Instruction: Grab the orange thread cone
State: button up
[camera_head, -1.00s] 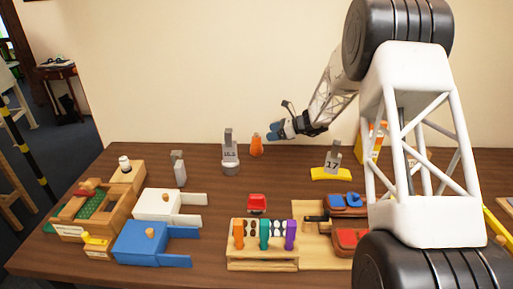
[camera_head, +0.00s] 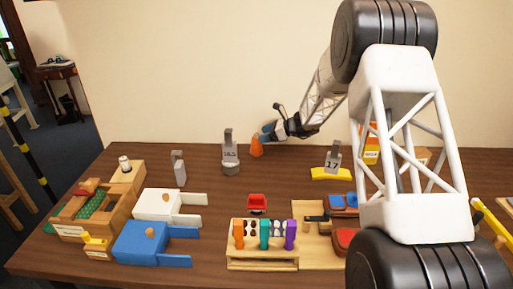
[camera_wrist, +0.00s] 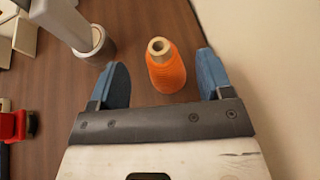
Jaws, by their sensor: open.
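The orange thread cone (camera_head: 256,147) stands upright near the back of the table, close to the wall. In the wrist view the cone (camera_wrist: 167,72) shows its pale hollow tip and lies between the two blue fingers, slightly beyond their tips. My gripper (camera_wrist: 161,72) is open, with a gap on both sides of the cone. In the head view my gripper (camera_head: 266,135) is at the cone's right side, and its fingertips overlap the cone's edge. I cannot tell how far down the fingers reach.
A grey marked post on a round base (camera_head: 230,158) stands just left of the cone. A yellow block with a grey "17" tag (camera_head: 331,173) is to the right. The wall (camera_wrist: 255,45) is close.

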jog(key=shift+x, duration=2.05)
jog(key=shift+c, duration=0.2)
jog(key=c, duration=1.3)
jog(key=shift+o, duration=0.2)
notch_tip(320, 180, up, 18)
